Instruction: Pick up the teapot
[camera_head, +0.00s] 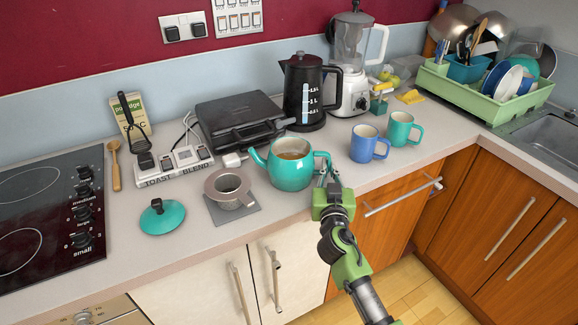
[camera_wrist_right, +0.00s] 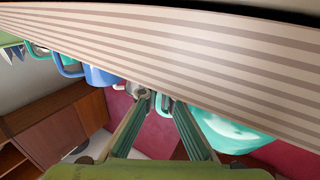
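The teal teapot (camera_head: 290,172) stands upright on the counter without its lid, its spout to the left and its handle (camera_head: 323,160) to the right. Its round body also shows in the right wrist view (camera_wrist_right: 232,132). The teal lid (camera_head: 164,217) lies apart on the counter to the left. My right gripper (camera_head: 327,178) is at the handle side of the teapot. In the wrist view its two fingers (camera_wrist_right: 164,103) are apart, with the handle's edge near the fingertips. I cannot tell whether they touch it. My left gripper is not in view.
A blue mug (camera_head: 362,146) and a teal mug (camera_head: 400,130) stand to the right of the teapot. A strainer (camera_head: 228,186) on a grey mat is to its left. The black grill (camera_head: 235,118) and kettle (camera_head: 303,85) stand behind. The front counter strip is clear.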

